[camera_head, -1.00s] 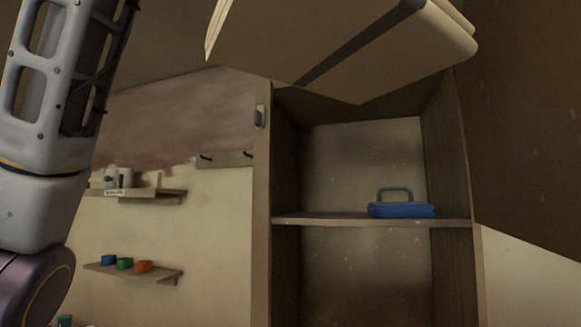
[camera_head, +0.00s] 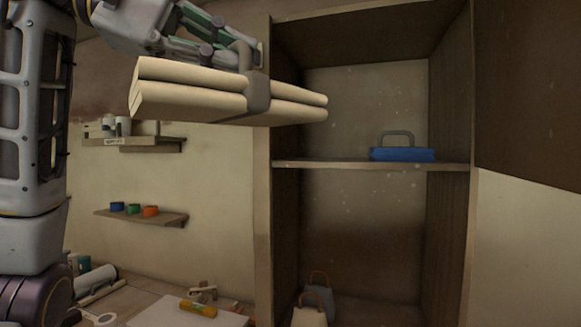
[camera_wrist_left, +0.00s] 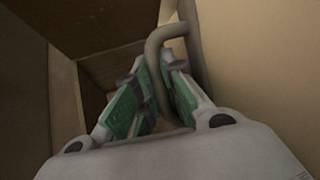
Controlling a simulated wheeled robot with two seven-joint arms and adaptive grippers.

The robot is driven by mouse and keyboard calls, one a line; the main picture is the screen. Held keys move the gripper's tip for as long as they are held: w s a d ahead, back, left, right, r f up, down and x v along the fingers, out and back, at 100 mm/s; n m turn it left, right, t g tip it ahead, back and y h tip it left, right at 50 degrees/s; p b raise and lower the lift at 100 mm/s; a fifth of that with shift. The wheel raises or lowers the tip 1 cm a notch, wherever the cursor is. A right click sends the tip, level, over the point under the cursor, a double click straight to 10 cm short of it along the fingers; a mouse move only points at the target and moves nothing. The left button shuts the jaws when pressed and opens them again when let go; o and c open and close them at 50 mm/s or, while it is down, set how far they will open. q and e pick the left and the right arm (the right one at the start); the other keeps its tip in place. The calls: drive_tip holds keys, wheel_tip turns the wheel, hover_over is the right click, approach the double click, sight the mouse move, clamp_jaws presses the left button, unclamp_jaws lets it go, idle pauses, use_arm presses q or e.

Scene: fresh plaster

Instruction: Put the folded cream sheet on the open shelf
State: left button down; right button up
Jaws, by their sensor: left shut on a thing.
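The folded cream sheet (camera_head: 190,96) is a thick layered bundle with a grey strap and a grey loop handle. My left gripper (camera_head: 247,60) is shut on that handle at the top and holds the sheet in the air, nearly level. In the left wrist view, the fingers (camera_wrist_left: 157,68) close around the grey handle, with the cream sheet (camera_wrist_left: 262,60) to the right. In the head view, the sheet's right end overlaps the opening of the tall wooden cabinet, above the level of its open shelf (camera_head: 340,165). My right gripper is not in view.
A blue folded bundle (camera_head: 402,155) with a grey handle lies on the shelf's right part; its left part is bare. The cabinet's left post (camera_head: 263,200) stands behind the sheet. Two handled bundles, cream (camera_head: 309,316) and grey (camera_head: 319,295), sit at the cabinet's bottom.

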use_arm(q)
drive_tip(key=w+a+f+n+t+y, duration=0.1)
drive_tip(key=w+a+f, duration=0.35)
drive_tip(key=f, duration=0.75)
drive_tip(key=w+a+f+n+t, duration=0.15)
drive_tip(key=w+a+f, duration=0.35)
drive_tip(key=f, duration=0.6)
drive_tip(key=w+a+f+n+t+y, duration=0.1)
drive_tip(key=w+a+f, duration=0.35)
drive_tip(key=f, duration=0.75)
drive_tip(key=s+f, duration=0.2)
drive_tip(key=f, duration=1.3)
drive_tip(key=s+f, duration=0.2)
drive_tip(key=f, duration=1.4)
drive_tip(key=shift+s+a+t, duration=0.15)
drive_tip(key=shift+s+t, duration=0.15)
drive_tip(key=shift+t, duration=0.05)
